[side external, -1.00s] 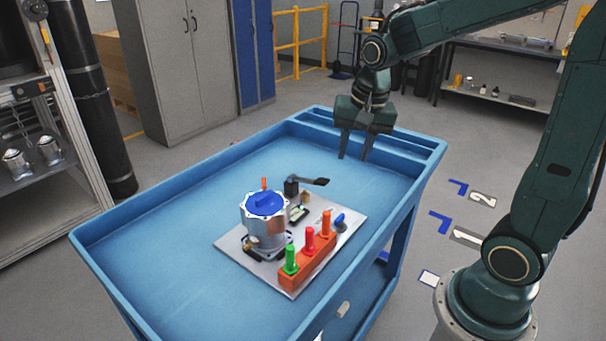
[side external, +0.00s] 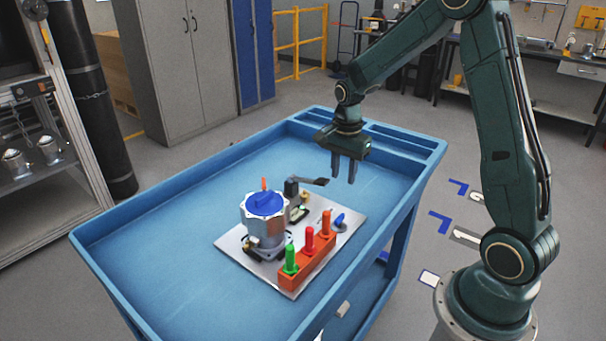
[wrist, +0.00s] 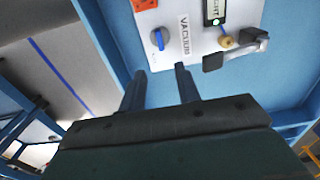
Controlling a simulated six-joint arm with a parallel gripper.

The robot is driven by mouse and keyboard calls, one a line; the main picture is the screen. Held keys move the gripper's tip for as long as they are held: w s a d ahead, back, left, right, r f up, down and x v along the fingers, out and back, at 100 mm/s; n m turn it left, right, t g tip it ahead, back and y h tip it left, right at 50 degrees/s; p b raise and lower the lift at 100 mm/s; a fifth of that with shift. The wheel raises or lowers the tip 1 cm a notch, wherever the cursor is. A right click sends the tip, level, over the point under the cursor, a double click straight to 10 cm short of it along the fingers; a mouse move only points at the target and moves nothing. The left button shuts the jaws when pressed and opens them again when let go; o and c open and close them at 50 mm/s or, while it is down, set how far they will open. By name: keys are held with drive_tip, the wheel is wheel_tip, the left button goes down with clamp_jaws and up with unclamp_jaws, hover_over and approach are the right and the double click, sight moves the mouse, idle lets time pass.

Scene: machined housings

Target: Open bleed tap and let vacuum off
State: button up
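A grey plate (side external: 233,243) lies on the blue cart. It carries a silver housing (side external: 264,226) with a blue lid, a black-handled lever valve (side external: 308,182), and a small blue tap (side external: 340,218) at its right edge. In the wrist view the blue tap (wrist: 158,40) sits beside a "VACUUM" label, and the lever valve (wrist: 236,50) is to its right. I cannot tell for sure which is the bleed tap. My gripper (side external: 343,181) is open and empty, pointing down above the cart, apart from both. Its fingers (wrist: 159,72) show below the blue tap in the wrist view.
An orange block (side external: 308,263) with green and red pegs stands at the plate's front right. A gauge-like display (wrist: 213,12) is near the lever valve. The blue cart (side external: 150,215) has raised rims, and its left floor is clear.

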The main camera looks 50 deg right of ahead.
sight(340, 217)
drive_tip(key=shift+f, duration=0.1)
drive_tip(key=shift+f, duration=6.75)
clamp_jaws()
